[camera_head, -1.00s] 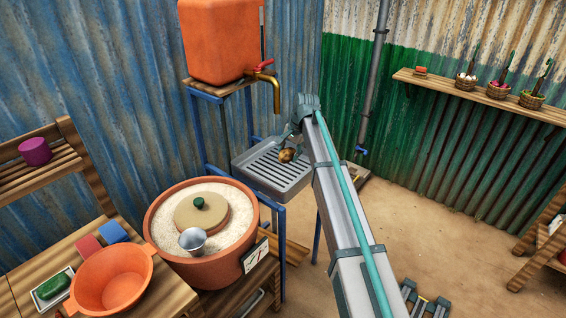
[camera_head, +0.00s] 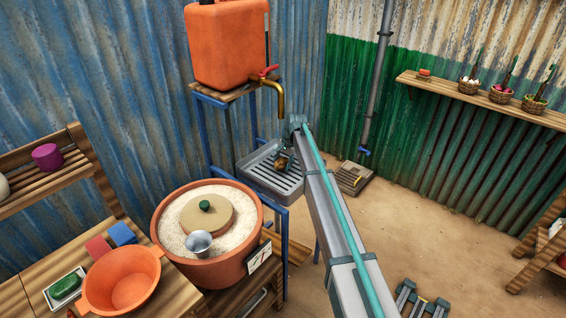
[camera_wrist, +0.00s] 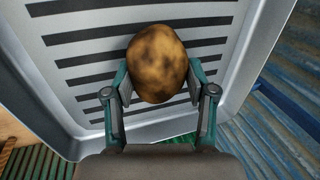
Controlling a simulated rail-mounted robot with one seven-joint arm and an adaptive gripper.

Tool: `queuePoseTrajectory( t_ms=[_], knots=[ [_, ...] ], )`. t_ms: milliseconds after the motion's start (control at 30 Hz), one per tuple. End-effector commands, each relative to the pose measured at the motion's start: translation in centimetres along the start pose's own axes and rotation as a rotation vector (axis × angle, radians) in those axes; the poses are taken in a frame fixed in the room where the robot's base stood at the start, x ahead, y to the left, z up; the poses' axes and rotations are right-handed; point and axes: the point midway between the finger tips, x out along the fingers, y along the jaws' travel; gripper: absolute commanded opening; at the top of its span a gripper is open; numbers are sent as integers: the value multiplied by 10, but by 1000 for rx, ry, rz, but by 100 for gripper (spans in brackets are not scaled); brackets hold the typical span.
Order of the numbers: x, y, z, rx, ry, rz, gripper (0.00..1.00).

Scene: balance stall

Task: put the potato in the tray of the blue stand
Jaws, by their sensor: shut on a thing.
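The brown, dark-patched potato (camera_wrist: 157,64) is between the two fingers of my gripper (camera_wrist: 158,88) in the wrist view. My gripper is shut on it. In the head view the potato (camera_head: 281,164) shows partly behind my arm, with my gripper (camera_head: 284,155) by it. The grey slatted tray (camera_head: 262,184) of the blue stand (camera_head: 285,235) lies below the potato. In the wrist view the tray (camera_wrist: 245,75) fills the background, its slats behind the potato. I cannot tell whether the potato touches the slats.
An orange water container (camera_head: 225,45) with a brass tap (camera_head: 279,95) stands above and behind the tray. A large clay pot (camera_head: 235,265) with a lid and metal cup stands in front of it. A shelf with small baskets (camera_head: 500,95) is on the right wall.

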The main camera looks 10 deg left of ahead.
Motion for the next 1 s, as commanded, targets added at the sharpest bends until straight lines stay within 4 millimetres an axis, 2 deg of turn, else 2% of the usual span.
queuePoseTrajectory(
  t_ms=[133,467,500,633,1000],
  knots=[
    [11,4,0,0,0,-1,12],
    [15,5,0,0,0,-1,12],
    [15,5,0,0,0,-1,57],
    [15,5,0,0,0,-1,79],
    [13,4,0,0,1,-1,81]
  ],
)
